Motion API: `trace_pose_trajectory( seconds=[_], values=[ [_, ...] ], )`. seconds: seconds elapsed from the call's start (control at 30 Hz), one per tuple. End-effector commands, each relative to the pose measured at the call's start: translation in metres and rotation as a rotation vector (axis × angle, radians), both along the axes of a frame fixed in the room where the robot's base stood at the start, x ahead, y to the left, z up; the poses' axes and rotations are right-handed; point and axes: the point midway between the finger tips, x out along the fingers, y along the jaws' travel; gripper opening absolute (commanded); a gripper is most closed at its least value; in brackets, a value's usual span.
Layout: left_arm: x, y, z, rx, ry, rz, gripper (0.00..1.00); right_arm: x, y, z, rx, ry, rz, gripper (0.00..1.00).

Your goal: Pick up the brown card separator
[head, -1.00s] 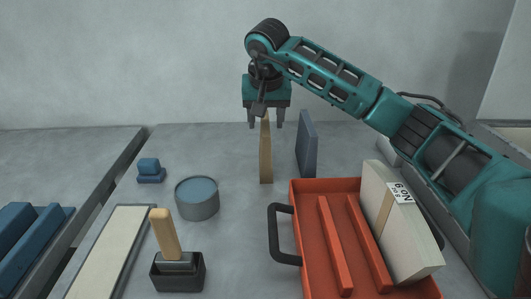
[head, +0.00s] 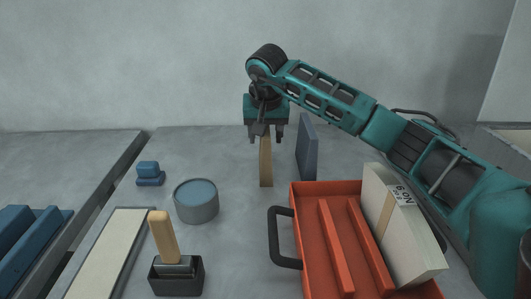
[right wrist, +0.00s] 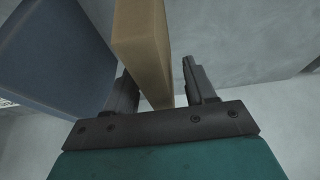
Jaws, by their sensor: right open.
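The brown card separator (head: 266,162) stands upright on edge on the grey table, left of a blue-grey panel. My right gripper (head: 266,137) is directly above it with its fingers pointing down, one to each side of the separator's top. In the right wrist view, the separator (right wrist: 144,50) passes between the two open fingers (right wrist: 158,85). It lies nearer the left finger, and I cannot tell whether they touch. My left gripper is not in view.
The blue-grey panel (head: 307,146) stands close to the right of the separator. A red tray (head: 322,188) with a black handle holds a cream block (head: 398,232). A round tin (head: 196,202), a wooden-handled tool (head: 163,237) and small blue blocks (head: 149,173) stand left.

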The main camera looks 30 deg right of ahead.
Motion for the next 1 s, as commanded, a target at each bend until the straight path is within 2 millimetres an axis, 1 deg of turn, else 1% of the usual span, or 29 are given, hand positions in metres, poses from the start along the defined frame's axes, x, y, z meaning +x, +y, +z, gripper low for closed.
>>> trace_pose_trajectory(
  seconds=[0.27, 0.8, 0.83, 1.0],
  values=[
    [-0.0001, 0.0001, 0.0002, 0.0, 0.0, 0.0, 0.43, -0.0001, -0.0001, -0.0007, 0.0, 0.0, 0.0, 0.54],
    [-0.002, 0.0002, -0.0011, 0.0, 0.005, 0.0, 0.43, 0.0, -0.0001, -0.0005, 0.0, 0.0, 0.0, 0.02],
    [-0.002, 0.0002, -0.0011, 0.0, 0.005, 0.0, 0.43, 0.0, -0.0001, -0.0005, 0.0, 0.0, 0.0, 0.0],
    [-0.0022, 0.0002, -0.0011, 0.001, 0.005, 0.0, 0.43, 0.0, 0.0, -0.0005, 0.0, 0.0, 0.0, 0.0]
  ],
)
